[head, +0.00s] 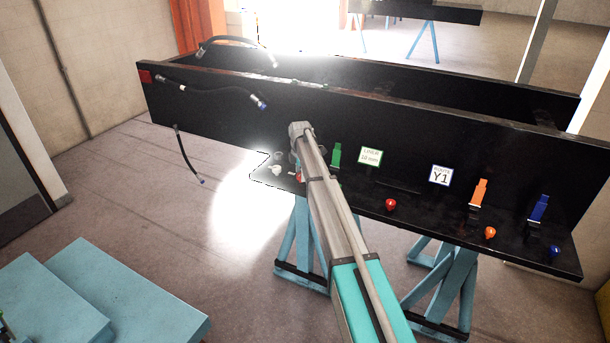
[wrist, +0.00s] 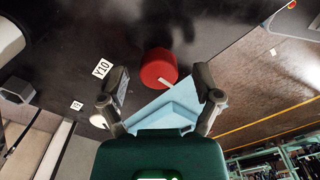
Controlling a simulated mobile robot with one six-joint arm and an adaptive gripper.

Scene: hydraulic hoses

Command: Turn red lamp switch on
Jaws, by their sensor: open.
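In the wrist view a round red knob (wrist: 158,68) with a pale mark on its lower edge stands on the dark panel. My gripper (wrist: 161,84) is open, its two fingers apart on the left and right of the knob, with no contact visible. In the head view my gripper (head: 296,165) is at the bench's left part, mostly hidden by my arm. A bit of red (head: 299,177) shows beside it. A red lamp-like bulb (head: 390,204) sits on the bench ledge farther right; I cannot tell whether it is lit.
The black bench (head: 430,125) has green (head: 336,155), orange (head: 478,192) and blue (head: 540,207) upright levers. A white bulb (head: 277,170), orange bulb (head: 490,232) and blue bulb (head: 555,250) sit along the ledge. Black hoses (head: 215,92) hang at the left. A Y10 label (wrist: 102,68) is left of the knob.

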